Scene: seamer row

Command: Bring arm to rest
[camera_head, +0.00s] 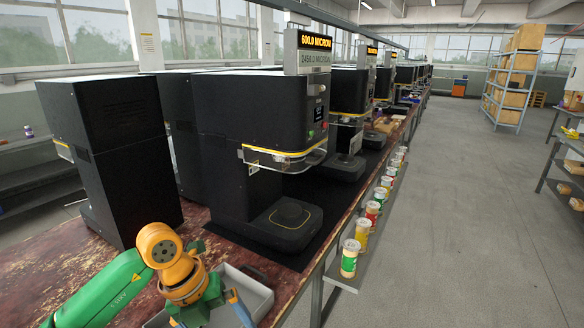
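My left arm comes in from the lower left, green with an orange wrist. My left gripper (206,312) points down over a grey tray (254,288) at the near end of the worktable. Its blue-tipped parts show on either side, but the fingertips are cut off by the bottom edge, so I cannot tell whether it is open or shut. Whether it touches the tray is hidden. My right gripper is not in view.
Black seamer machines (262,120) stand in a row along the worn red worktable (110,290). A narrow side shelf (352,279) holds several small cans (350,258). A shelving rack with boxes (512,85) stands at the back right. The grey floor (470,220) on the right is clear.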

